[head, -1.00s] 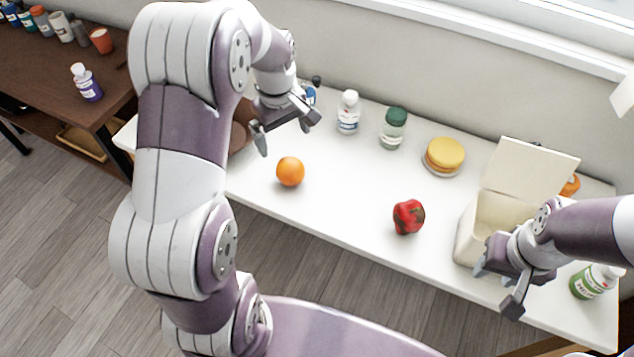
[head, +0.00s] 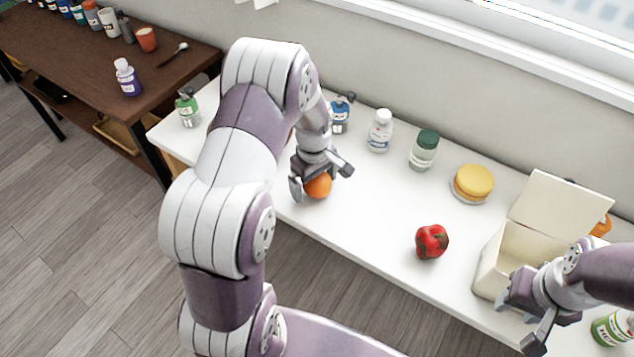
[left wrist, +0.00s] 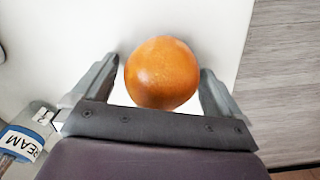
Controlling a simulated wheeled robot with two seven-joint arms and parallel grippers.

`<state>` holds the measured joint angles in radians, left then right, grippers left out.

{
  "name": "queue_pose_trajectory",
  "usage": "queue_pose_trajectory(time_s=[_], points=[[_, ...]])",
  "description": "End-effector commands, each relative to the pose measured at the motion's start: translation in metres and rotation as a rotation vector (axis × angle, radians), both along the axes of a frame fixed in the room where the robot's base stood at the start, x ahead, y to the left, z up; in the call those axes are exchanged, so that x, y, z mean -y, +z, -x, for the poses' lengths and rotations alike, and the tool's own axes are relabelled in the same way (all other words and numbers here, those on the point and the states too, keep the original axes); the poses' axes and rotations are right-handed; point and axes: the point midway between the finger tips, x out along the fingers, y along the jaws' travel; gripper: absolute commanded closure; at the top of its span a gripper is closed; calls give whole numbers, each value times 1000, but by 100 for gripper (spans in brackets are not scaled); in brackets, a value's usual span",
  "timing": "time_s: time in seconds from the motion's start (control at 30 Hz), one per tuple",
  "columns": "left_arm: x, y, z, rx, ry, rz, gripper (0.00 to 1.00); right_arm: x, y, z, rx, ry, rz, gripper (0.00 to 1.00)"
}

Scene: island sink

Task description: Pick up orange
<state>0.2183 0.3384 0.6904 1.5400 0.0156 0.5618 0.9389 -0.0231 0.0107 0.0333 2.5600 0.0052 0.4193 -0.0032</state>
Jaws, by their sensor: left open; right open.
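The orange (head: 318,187) rests on the white table (head: 365,215), close to its front edge. My left gripper (head: 321,182) is over it, with a finger on either side of it. In the left wrist view the orange (left wrist: 161,73) lies between the open fingertips of the left gripper (left wrist: 162,88). A gap shows on each side, wider near the left finger's base. My right gripper (head: 520,322) is open and empty beside the cream box at the right.
Behind are bottles (head: 379,131), (head: 423,150), a yellow-topped round stack (head: 473,183) and the open cream box (head: 497,275). A green bottle (head: 187,108) stands at the left end. The middle of the table is clear.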

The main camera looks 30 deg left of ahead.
Motion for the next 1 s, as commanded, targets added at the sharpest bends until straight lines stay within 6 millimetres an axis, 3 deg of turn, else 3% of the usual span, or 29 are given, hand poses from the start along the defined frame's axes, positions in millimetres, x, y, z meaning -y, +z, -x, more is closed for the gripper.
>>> queue_pose_trajectory(time_s=[0.2,0.27,0.4,0.73,1.0], points=[[0,-2,0,0,0,0,0,0,0,0,0,0,0,57],[0,-2,0,0,0,0,16,0,0,0,0,0,0,57],[0,-2,0,0,0,0,60,0,0,0,0,0,0,57],[0,3,-1,3,-1,-1,60,0,0,0,0,0,0,57],[1,43,0,5,-1,-1,60,0,-1,0,0,0,0,57]])
